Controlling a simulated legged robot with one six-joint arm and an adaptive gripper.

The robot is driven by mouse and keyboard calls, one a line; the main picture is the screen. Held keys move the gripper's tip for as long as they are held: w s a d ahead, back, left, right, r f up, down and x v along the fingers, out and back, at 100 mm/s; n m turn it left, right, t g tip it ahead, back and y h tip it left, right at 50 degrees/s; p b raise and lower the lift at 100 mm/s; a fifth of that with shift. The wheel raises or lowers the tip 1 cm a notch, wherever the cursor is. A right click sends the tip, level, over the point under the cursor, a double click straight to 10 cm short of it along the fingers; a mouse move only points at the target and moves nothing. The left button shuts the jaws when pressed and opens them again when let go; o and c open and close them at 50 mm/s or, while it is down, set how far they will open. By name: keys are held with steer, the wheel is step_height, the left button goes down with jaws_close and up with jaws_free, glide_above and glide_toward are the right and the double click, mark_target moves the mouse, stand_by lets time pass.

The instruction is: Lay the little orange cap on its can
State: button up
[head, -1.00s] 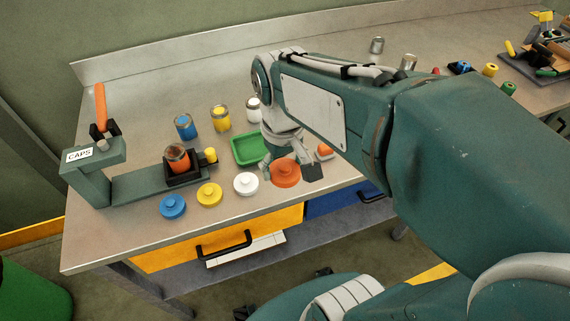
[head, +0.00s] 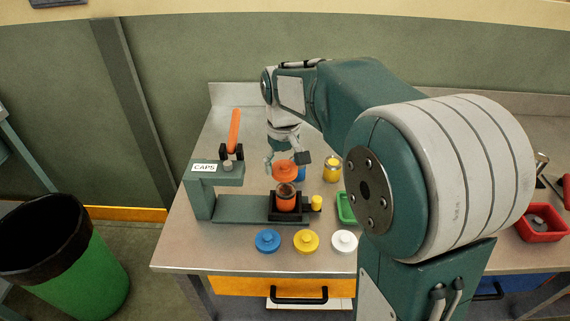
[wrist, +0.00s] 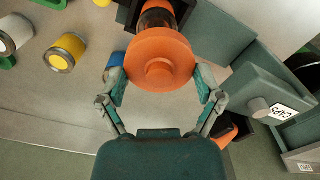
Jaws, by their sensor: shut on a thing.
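The orange cap (head: 286,168) is a flat disc with a round knob. My gripper (head: 287,160) is shut on it from above, and in the wrist view the fingers (wrist: 160,85) grip either side of the cap (wrist: 160,72). The orange can (head: 286,202) stands upright in the dark square holder (head: 275,212) of the green press. The cap hangs just above the can's open metal rim, roughly over it in the head view. In the wrist view, the cap hides most of the can (wrist: 158,19); any contact is unclear.
The press (head: 203,200), labelled CAPS with an orange lever (head: 234,130), stands left of the can. Blue (head: 267,241), yellow (head: 306,241) and white (head: 344,241) caps lie in front. A yellow can (head: 332,170) and green tray (head: 346,208) are right.

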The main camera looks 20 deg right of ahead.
mark_target(285, 187)
steer(key=shift+d+f, duration=0.2)
steer(key=shift+f, duration=1)
steer(key=shift+a+f, duration=0.1)
steer(key=shift+f, duration=1.2)
steer(key=shift+f, duration=0.45)
stand_by(0.5)
steer(key=o, duration=0.5)
steer(key=shift+r, duration=0.15)
stand_by(0.3)
steer(key=shift+r, duration=3.2)
steer(key=shift+s+r, duration=0.1)
steer(key=shift+r, duration=0.05)
